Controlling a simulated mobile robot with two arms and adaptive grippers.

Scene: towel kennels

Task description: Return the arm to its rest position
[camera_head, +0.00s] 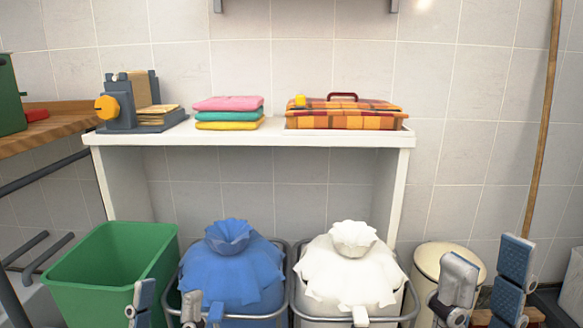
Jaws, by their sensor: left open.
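My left gripper (168,291) is at the bottom edge, in front of the green bin and the blue bag. Its two fingers stand apart with nothing between them. My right gripper (487,253) is at the lower right, in front of the cream bin. Its fingers point up and are also apart and empty. Only the finger ends of both show; the arms are mostly out of frame. A stack of folded towels (229,113), pink, teal and yellow, lies on the white shelf (262,138). A plaid orange case (347,116) with a dark red handle lies to its right.
A grey device with an orange knob (107,108) stands at the shelf's left end. Below are a green bin (95,260), a blue bag (232,268), a white bag (345,265) and a cream bin (428,262). A wooden pole (545,110) leans at right. A wooden counter (60,122) is at left.

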